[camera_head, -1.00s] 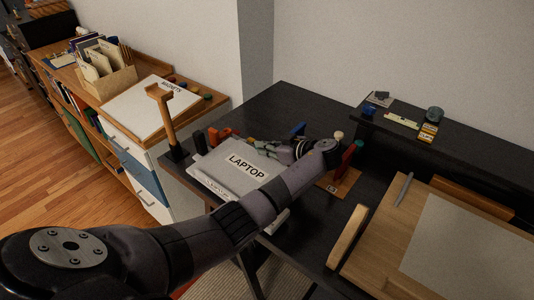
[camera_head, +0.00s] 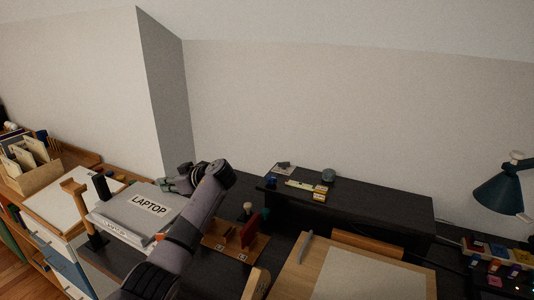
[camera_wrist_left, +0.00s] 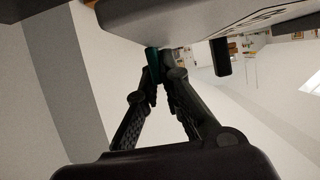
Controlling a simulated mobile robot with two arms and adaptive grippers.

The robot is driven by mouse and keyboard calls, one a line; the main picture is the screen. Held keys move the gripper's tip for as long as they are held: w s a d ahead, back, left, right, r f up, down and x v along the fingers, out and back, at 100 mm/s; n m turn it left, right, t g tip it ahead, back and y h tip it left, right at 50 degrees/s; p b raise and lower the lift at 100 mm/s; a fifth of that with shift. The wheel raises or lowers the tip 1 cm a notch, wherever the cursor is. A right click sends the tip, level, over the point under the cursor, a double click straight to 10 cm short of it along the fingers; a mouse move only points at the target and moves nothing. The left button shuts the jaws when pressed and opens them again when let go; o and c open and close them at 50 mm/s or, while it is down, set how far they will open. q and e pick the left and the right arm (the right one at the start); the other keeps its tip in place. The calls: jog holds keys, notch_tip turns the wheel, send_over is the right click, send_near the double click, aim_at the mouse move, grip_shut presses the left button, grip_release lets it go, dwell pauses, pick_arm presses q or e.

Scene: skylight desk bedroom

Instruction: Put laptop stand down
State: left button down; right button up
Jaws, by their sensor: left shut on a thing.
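The pale grey slab labelled "LAPTOP" (camera_head: 149,206) is at the left end of the black desk, tilted in the head view. A second label, too small to read surely, is on its front edge. The slab's underside (camera_wrist_left: 165,20) fills the top of the left wrist view, with a dark peg (camera_wrist_left: 222,57) beside it. My left gripper (camera_head: 178,183) is at its far right corner. Its fingers (camera_wrist_left: 160,72) are closed together at the slab's edge, by a small teal piece (camera_wrist_left: 152,62). The exact grip point is partly hidden. My right gripper is not in view.
A brown holder (camera_head: 235,247) with a red piece is to the right. A drawing board (camera_head: 335,275), raised black shelf (camera_head: 380,212) and teal lamp (camera_head: 498,193) lie further right.

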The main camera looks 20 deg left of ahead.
pick_arm(q)
jog(key=shift+r, duration=0.2)
jog(key=shift+d+f, duration=0.1)
jog(key=shift+d, duration=0.05)
jog(key=d+f+m+t+h+b, duration=0.1)
jog(key=d+m+t+h+b, duration=0.2)
jog(key=d, duration=0.5)
jog(key=d+f+m+t+h+b, duration=0.1)
jog(key=d+f+m+t+b, duration=0.15)
jog(key=d+m+t, duration=0.45)
jog(key=s+d+r+m+t+h+b, duration=0.1)
jog(key=s+d+m+h+b, duration=0.1)
jog(key=s+d, duration=0.4)
jog(key=s+d+r+m+t+h+b, duration=0.1)
jog(key=s+d+m+h+b, duration=0.2)
jog(key=s+d+h, duration=0.4)
jog(key=d+m, duration=0.1)
jog(key=d, duration=0.5)
jog(key=shift+s+r+m, duration=0.25)
jog(key=shift+r+m, duration=0.1)
jog(key=shift+m, duration=0.05)
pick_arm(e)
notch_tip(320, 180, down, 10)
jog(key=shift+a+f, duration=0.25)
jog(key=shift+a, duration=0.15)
